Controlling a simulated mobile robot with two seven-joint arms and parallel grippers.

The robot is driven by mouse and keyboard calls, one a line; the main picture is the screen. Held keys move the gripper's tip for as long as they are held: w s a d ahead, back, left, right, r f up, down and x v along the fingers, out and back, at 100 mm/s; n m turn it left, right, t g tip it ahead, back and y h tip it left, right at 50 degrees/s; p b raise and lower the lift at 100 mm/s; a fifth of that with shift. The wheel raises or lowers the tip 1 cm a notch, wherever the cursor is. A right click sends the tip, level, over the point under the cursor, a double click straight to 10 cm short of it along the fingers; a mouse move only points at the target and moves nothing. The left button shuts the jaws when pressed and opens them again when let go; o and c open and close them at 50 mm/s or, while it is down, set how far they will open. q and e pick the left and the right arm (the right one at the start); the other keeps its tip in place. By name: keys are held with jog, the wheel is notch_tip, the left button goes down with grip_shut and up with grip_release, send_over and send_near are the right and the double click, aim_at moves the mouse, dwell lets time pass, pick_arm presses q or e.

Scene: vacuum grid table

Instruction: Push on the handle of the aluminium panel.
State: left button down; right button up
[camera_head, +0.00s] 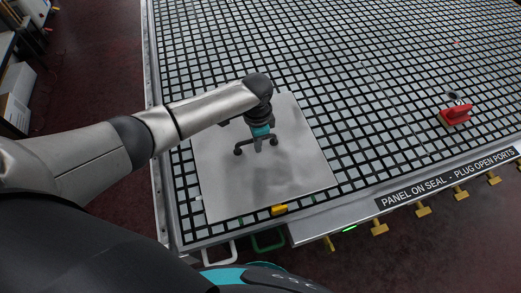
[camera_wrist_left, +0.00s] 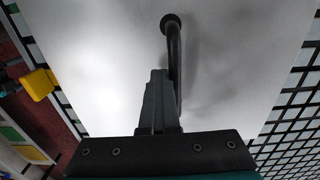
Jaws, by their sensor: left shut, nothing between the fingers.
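The aluminium panel (camera_head: 222,185) lies flat on the grid table near its front left corner, and it fills much of the left wrist view (camera_wrist_left: 105,60). Its dark handle (camera_head: 241,149) stands near the panel's middle; in the left wrist view the handle bar (camera_wrist_left: 175,65) runs away from my fingers to a round foot. My left gripper (camera_head: 258,148) is over the panel at the handle, fingers shut and empty, pointing down. In the left wrist view the closed fingertips (camera_wrist_left: 158,75) are beside or against the bar; I cannot tell whether they touch. My right gripper is not in view.
A yellow block (camera_head: 279,210) sits at the panel's front edge. A red object (camera_head: 456,114) stands on the grid table (camera_head: 350,110) at the right. A label strip (camera_head: 430,184) and several yellow valve handles line the front edge. The grid between is mostly clear.

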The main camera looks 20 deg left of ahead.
pick_arm(q)
jog(key=shift+w+a+r+p, duration=0.15)
jog(key=shift+w+a+p, duration=0.2)
jog(key=shift+p, duration=0.65)
dwell(1.7)
jog(key=shift+s+d, duration=0.1)
jog(key=shift+s+d+p, duration=0.2)
jog(key=shift+s+p, duration=0.1)
jog(key=shift+p, duration=0.35)
jog(key=shift+s+d+p, duration=0.45)
jog(key=shift+s+p, duration=0.05)
jog(key=shift+s, duration=0.1)
jog(key=shift+s+d+p, duration=0.4)
jog(key=shift+s+p, duration=0.1)
jog(key=shift+s, duration=0.1)
notch_tip(320, 180, up, 8)
jog(key=p, duration=0.7)
jog(key=shift+f, duration=0.2)
